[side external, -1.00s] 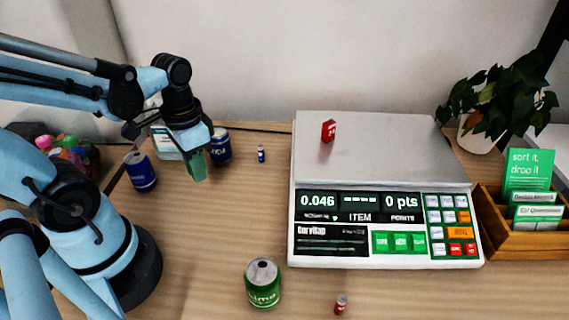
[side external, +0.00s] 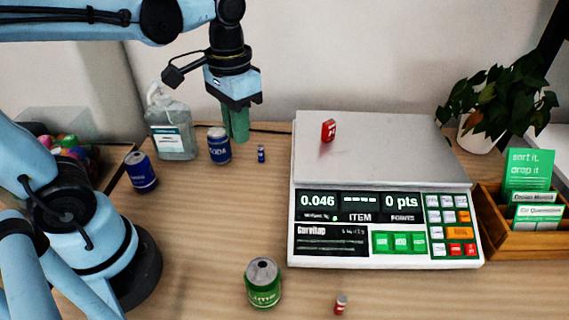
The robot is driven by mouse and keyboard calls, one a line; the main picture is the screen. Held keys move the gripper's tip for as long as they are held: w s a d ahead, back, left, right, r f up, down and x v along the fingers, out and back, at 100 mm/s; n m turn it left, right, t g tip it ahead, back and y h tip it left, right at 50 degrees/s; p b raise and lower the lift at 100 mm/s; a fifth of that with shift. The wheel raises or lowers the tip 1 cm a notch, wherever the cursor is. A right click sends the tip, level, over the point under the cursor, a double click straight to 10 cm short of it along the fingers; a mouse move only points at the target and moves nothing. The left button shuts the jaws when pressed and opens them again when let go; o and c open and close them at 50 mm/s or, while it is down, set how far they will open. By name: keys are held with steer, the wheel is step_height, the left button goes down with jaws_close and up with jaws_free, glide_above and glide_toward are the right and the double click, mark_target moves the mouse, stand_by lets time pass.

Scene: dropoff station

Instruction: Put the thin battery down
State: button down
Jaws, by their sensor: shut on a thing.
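My gripper (side external: 238,137) is upright at the back of the table, fingers pointing down, left of the scale. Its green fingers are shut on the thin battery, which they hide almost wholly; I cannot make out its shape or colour. The fingertips appear above or near the table behind the small blue battery; I cannot tell the exact height. The small blue battery (side external: 261,153) stands on the table, apart from the fingers. A red block-shaped battery (side external: 328,130) stands on the scale's plate.
The scale (side external: 390,165) reads 0.046. A soda can (side external: 219,146), sanitizer bottle (side external: 171,130) and blue can (side external: 141,171) stand left. A green can (side external: 263,284) and small red-and-white cell (side external: 341,304) stand in front. The left-middle table is clear. A wooden leaflet box (side external: 520,235) stands right.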

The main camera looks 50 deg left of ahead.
steer(key=w+r, duration=0.2)
steer(key=w, duration=0.3)
steer(key=s+d+f+n, duration=0.2)
steer(key=s+d+f, duration=0.45)
steer(key=d, duration=0.25)
glide_above(262, 187)
step_height(262, 187, down, 7)
steer(key=shift+f, duration=2.1)
steer(key=shift+f, duration=0.15)
steer(key=c, duration=1.1)
jaws_free()
steer(key=shift+c, duration=0.2)
